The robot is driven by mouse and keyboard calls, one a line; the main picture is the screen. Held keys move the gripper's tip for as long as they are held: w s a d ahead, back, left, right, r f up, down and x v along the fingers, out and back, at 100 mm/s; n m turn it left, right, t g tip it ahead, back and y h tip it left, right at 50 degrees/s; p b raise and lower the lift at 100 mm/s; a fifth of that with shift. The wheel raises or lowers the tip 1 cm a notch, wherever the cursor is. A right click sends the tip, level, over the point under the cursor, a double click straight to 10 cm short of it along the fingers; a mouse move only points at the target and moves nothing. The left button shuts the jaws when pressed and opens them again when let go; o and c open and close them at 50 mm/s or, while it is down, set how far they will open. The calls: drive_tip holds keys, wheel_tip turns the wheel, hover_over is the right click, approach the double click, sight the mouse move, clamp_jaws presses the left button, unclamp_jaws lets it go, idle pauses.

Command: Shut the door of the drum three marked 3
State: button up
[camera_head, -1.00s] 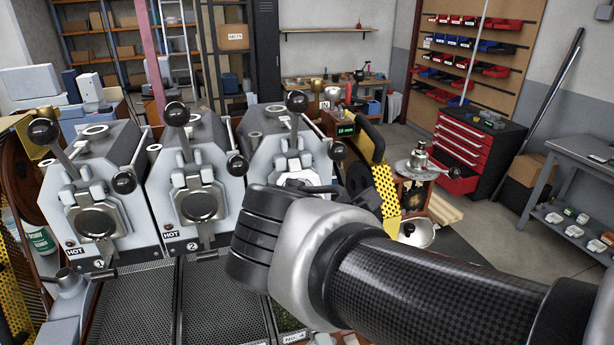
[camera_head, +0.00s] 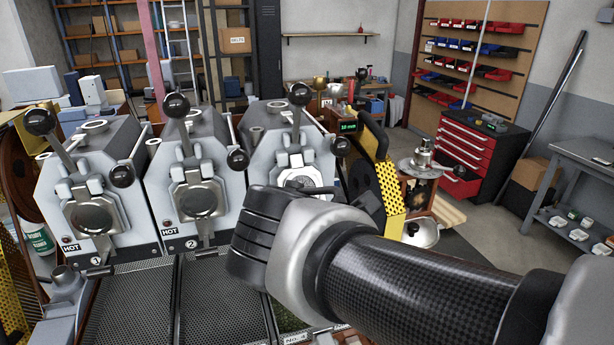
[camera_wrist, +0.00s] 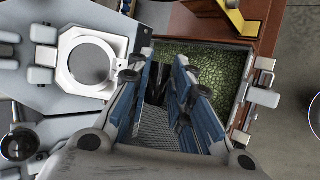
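Drum three (camera_head: 268,149) is the rightmost of the three grey drum units in the head view; its number is hidden behind my arm. A pale round port in a silver frame (camera_head: 297,160) shows on its front, lighter than the dark discs on the other two. In the wrist view a white ring frame (camera_wrist: 67,76) surrounds a grey round opening. I cannot make out the door itself; it may be hidden by my gripper. My gripper (camera_wrist: 168,68) has its two blue-padded fingers apart, right of the ring and over the bean tray. I see nothing held between them.
Drum one (camera_head: 122,205) and drum two (camera_head: 225,190) stand to the left with ball-ended levers. Mesh trays (camera_head: 222,305) lie below. Green beans (camera_wrist: 222,62) lie in a tray under my gripper. A yellow perforated guard (camera_head: 389,190) stands right of drum three.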

drive_tip(key=o, duration=0.3)
drive_tip(key=shift+r, duration=0.1)
drive_tip(key=v, duration=1.2)
drive_tip(key=s+d+r+p, duration=0.1)
drive_tip(key=s+r+p, duration=0.4)
drive_tip(key=r, duration=0.1)
drive_tip(key=shift+d, duration=0.2)
idle(0.7)
drive_tip(key=shift+o, duration=0.4)
drive_tip(key=shift+w, duration=0.1)
